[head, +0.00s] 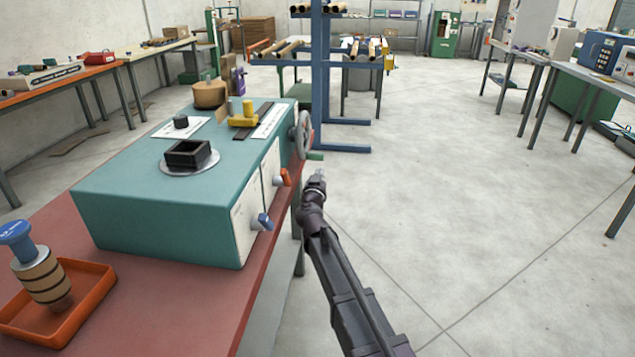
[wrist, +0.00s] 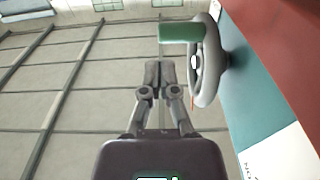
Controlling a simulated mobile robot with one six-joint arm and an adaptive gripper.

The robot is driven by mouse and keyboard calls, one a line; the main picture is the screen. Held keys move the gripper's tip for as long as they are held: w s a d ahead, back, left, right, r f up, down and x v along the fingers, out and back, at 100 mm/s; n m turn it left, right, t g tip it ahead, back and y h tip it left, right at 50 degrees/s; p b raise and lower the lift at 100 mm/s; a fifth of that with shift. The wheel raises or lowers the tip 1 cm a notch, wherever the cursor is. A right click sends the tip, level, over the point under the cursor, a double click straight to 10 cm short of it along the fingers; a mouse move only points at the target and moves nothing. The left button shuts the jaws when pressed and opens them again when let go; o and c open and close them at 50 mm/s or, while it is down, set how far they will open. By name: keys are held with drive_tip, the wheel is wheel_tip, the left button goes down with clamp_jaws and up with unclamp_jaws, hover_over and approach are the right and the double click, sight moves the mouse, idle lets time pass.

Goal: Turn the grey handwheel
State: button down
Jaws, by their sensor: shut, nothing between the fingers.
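The grey handwheel (head: 303,134) is mounted on the far right end of the teal machine's side and has a green handle (head: 315,155). In the wrist view the handwheel (wrist: 205,62) is at upper right, with the green handle (wrist: 181,33) sticking out to the left. My gripper (head: 319,176) is in front of the handwheel in the head view, on the near side of the handle. In the wrist view my gripper (wrist: 160,65) is shut and empty, its fingertips just below the green handle in the picture and left of the wheel rim. I cannot tell whether it touches either.
The teal machine (head: 130,205) stands on a red table (head: 200,315). An orange knob (head: 283,178) and a blue knob (head: 262,222) stick out of its side, left of my arm. A blue rack (head: 320,80) stands behind the handwheel. The floor to the right is clear.

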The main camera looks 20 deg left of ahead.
drive_tip(key=shift+x, duration=2.8)
drive_tip(key=shift+w+a+f+b, duration=0.2)
drive_tip(key=shift+w+f, duration=0.1)
drive_tip(key=shift+w, duration=0.2)
drive_tip(key=shift+w+a+f+b, duration=0.15)
drive_tip(key=shift+w+f, duration=0.1)
drive_tip(key=shift+w, duration=0.25)
drive_tip(key=b, duration=0.5)
approach(322, 160)
drive_tip(key=s+d+f, duration=0.1)
drive_tip(key=s+f, duration=0.2)
drive_tip(key=f, duration=0.2)
drive_tip(key=shift+s, duration=0.2)
drive_tip(key=shift+d, duration=0.1)
